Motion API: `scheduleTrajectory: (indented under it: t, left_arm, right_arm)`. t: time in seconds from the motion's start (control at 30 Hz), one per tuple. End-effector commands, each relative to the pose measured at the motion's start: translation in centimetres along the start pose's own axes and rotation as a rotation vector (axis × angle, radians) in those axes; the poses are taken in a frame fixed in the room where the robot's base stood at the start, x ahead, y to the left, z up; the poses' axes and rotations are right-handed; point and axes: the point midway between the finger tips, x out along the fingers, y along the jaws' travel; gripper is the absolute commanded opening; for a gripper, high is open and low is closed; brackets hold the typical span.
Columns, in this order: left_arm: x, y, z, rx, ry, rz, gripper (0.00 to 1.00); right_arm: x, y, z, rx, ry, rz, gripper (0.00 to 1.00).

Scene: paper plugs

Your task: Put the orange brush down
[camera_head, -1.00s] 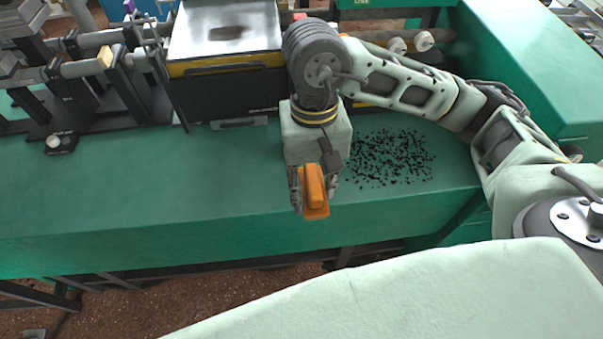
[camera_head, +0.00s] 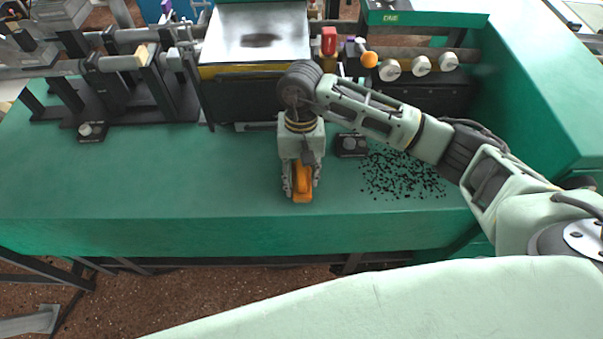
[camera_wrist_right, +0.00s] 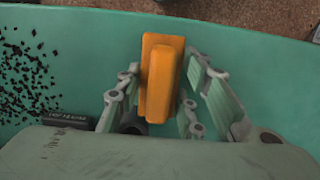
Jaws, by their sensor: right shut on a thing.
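The orange brush (camera_head: 303,183) is between the fingers of my right gripper (camera_head: 301,188), low at the green bench top (camera_head: 180,190) near its front edge. In the right wrist view the brush (camera_wrist_right: 163,75) stands lengthwise between the two fingers of the right gripper (camera_wrist_right: 165,95). The right gripper is shut on it. I cannot tell for sure whether the brush touches the bench. My left gripper is not in view.
Black paper plugs (camera_head: 400,175) lie scattered on the bench to the right of the gripper. Machinery with rollers (camera_head: 420,66) lines the back.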

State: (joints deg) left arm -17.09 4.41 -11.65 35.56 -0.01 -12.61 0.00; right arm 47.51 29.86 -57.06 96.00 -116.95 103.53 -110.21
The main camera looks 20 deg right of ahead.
Motion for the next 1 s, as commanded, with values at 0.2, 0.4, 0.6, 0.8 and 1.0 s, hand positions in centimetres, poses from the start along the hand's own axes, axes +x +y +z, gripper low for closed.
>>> scheduleTrajectory:
  t: [0.2,0.4,0.6,0.8,1.0]
  left_arm:
    - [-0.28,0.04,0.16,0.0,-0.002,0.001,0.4]
    - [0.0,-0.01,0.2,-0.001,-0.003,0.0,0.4]
    - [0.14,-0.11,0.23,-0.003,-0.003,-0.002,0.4]
    - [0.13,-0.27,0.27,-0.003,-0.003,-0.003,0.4]
    - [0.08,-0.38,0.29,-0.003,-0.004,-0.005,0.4]
  right_arm:
    - [0.82,-0.02,-0.16,0.0,0.002,-0.001,0.14]
    - [1.0,0.0,-0.2,0.0,0.002,-0.001,0.14]
    - [1.06,0.0,-0.2,0.0,0.002,-0.001,0.43]
    - [1.05,0.01,-0.19,0.0,0.002,-0.001,0.53]
    - [1.02,0.01,-0.18,0.0,0.001,-0.001,0.53]
